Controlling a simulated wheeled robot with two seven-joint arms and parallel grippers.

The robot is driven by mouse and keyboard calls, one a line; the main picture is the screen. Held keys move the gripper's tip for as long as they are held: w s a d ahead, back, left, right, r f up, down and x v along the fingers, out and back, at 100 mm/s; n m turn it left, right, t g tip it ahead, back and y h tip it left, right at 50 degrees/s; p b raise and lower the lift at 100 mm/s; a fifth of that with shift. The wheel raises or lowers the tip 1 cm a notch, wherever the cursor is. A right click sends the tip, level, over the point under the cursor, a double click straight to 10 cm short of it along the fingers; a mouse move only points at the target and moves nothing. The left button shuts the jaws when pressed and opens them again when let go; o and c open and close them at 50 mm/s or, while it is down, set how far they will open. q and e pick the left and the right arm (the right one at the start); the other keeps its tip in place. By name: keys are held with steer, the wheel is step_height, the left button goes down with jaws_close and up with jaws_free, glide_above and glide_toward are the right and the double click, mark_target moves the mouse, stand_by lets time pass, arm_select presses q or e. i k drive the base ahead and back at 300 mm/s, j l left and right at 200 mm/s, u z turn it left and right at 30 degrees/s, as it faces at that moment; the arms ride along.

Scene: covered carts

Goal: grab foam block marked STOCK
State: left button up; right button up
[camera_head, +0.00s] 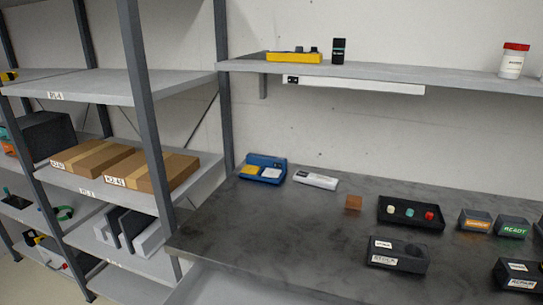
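A dark foam block with a white label that seems to read STOCK (413,264) sits on the dark grey workbench (300,220), near its front edge and right of the picture's middle. It has a round recess in its top and a second small white label at its upper left. Neither of my grippers shows in the head view.
A similar block labelled REPAIR (519,271) is at the right edge. A shelf (390,71) hangs above.

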mark_target(399, 256)
steer(key=k+j+u, duration=0.1)
steer(key=k+u, duration=0.15)
steer(key=u, duration=0.15)
steer(key=z, duration=1.25)
steer(key=u, duration=0.1)
